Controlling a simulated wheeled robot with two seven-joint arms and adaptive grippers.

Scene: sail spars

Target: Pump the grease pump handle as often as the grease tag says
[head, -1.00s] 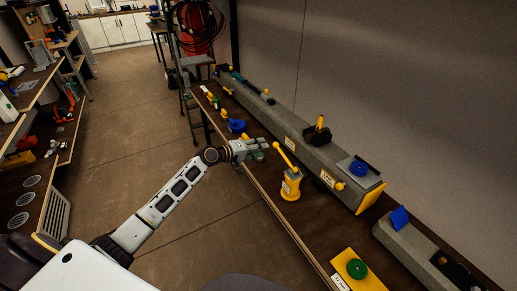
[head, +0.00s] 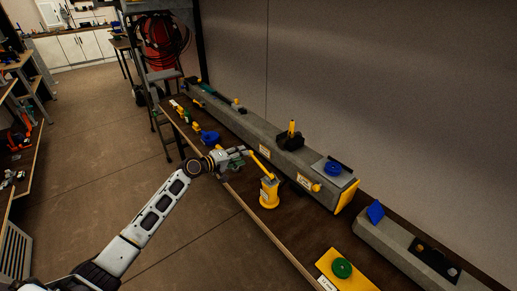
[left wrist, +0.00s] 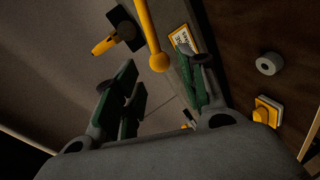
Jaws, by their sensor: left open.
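The yellow grease pump (head: 268,194) stands upright on the dark bench, with a small pale label on its body. Its yellow handle (head: 262,163) slants up and to the left. My left gripper (head: 241,154) is open at the handle's upper end. My right gripper is out of view.
The long grey beam (head: 225,117) runs along the wall behind the pump, carrying a black-and-yellow fitting (head: 290,136) and a blue knob (head: 332,169). A yellow plate with a green knob (head: 341,268) lies near the front. A blue item (head: 210,137) stands beyond the gripper. Open floor lies left.

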